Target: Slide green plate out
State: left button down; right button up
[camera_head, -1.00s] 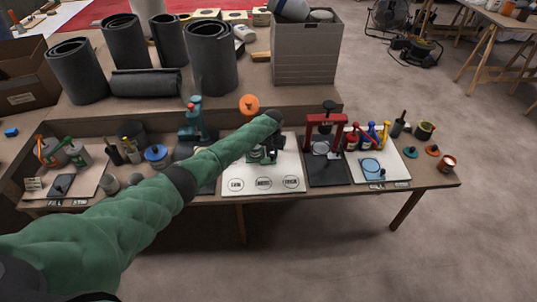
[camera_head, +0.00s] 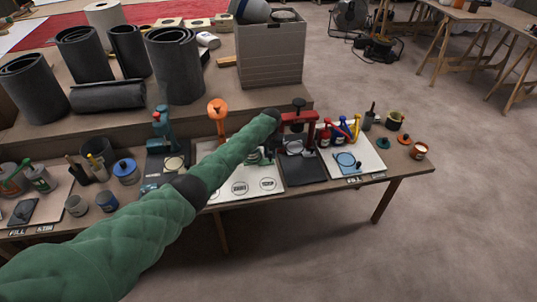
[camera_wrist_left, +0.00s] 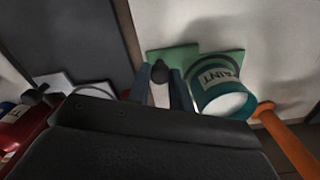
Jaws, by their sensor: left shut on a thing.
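The green plate (camera_wrist_left: 174,56) lies on the white board in the left wrist view, with a second green part showing to the right. A teal can marked PAINT (camera_wrist_left: 213,78) is tipped in that view and covers part of the green. My left gripper (camera_wrist_left: 163,84) is shut on a dark knob (camera_wrist_left: 160,70) that overlaps the plate's edge. I cannot see clearly how the knob joins the plate. In the head view, a little green (camera_head: 255,158) shows beside my left gripper (camera_head: 268,153), partly behind my green-sleeved arm. My right gripper is not in view.
The white board (camera_head: 225,190) carries printed round labels. A red press (camera_head: 299,120) on a dark base stands just right of it. An orange-headed tool (camera_head: 217,110) stands behind, and a blue-green press (camera_head: 162,128) stands left. Coloured bottles (camera_head: 341,132) crowd the right side.

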pick_arm(q)
jog(key=c, duration=1.3)
grip_release()
jog(key=shift+w+d+r, duration=0.1)
jog(key=shift+d+r, duration=0.05)
jog(key=shift+d, duration=0.15)
jog(key=shift+o, duration=0.2)
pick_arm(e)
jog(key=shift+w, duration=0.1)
pick_arm(q)
jog(key=shift+r, duration=0.25)
jog(key=shift+r+b, duration=0.75)
jog(key=shift+r, duration=2.8)
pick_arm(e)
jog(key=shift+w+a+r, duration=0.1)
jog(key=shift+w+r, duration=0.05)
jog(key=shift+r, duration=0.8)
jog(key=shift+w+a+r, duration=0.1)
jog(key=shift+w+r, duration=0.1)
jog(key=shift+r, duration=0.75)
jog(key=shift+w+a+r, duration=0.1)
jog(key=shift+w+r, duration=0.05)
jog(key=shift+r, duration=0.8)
